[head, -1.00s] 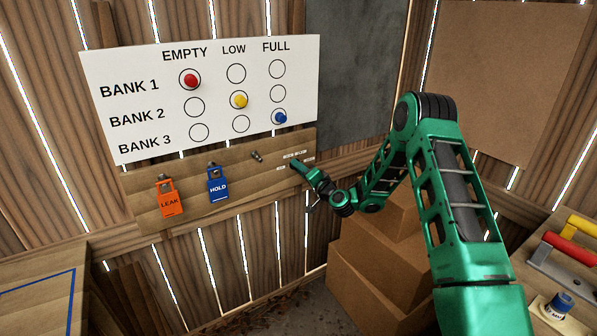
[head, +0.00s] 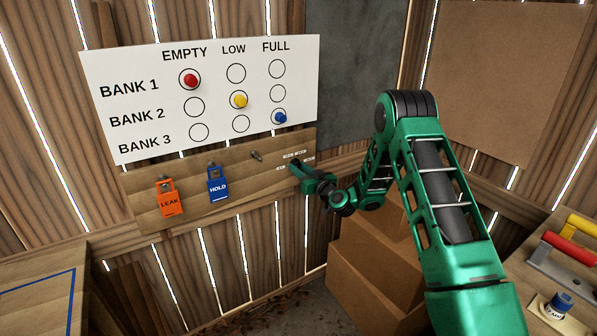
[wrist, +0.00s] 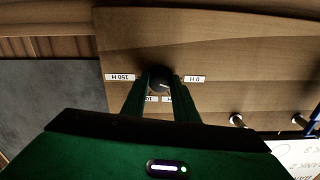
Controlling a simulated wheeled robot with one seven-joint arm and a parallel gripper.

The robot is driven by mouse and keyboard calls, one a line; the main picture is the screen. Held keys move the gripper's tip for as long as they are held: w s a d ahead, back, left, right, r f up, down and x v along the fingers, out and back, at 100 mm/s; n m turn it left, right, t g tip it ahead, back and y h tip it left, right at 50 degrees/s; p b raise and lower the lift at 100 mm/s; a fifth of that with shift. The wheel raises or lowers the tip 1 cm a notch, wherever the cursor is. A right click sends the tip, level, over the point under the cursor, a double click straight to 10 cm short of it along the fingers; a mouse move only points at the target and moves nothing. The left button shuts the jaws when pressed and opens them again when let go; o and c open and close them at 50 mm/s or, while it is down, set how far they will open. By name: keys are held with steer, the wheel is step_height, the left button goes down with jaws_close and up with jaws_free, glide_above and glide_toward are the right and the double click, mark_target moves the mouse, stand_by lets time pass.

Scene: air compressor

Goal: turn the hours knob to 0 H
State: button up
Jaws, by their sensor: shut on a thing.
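The hours knob (wrist: 160,76) is a small dark round knob on the wooden board, seen between the fingers in the wrist view. A short pale mark shows on its face, pointing roughly right, toward the 0 H label. My gripper (wrist: 159,84) is shut on the knob, one finger on each side. The 0 H label (wrist: 195,79) is right of it and the 150 H label (wrist: 120,77) is left, both upside down. Two more labels below are partly hidden by the fingers. In the head view my gripper (head: 297,169) covers the knob.
A bare hook (head: 257,156), a blue HOLD tag (head: 217,184) and an orange LEAK tag (head: 168,198) are on the board left of my gripper. A white bank chart (head: 140,110) is above. Cardboard boxes (head: 375,275) stand below my arm.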

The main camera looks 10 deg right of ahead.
steer(key=shift+s+f+n, duration=0.1)
steer(key=shift+f+n, duration=0.05)
steer(key=shift+n, duration=0.7)
steer(key=shift+f+n, duration=0.15)
steer(key=shift+n, duration=0.7)
steer(key=o, duration=0.9)
steer(key=shift+o, duration=0.8)
steer(key=shift+r, duration=0.15)
steer(key=v, duration=1)
steer(key=shift+s+d, duration=0.15)
steer(key=shift+s, duration=0.05)
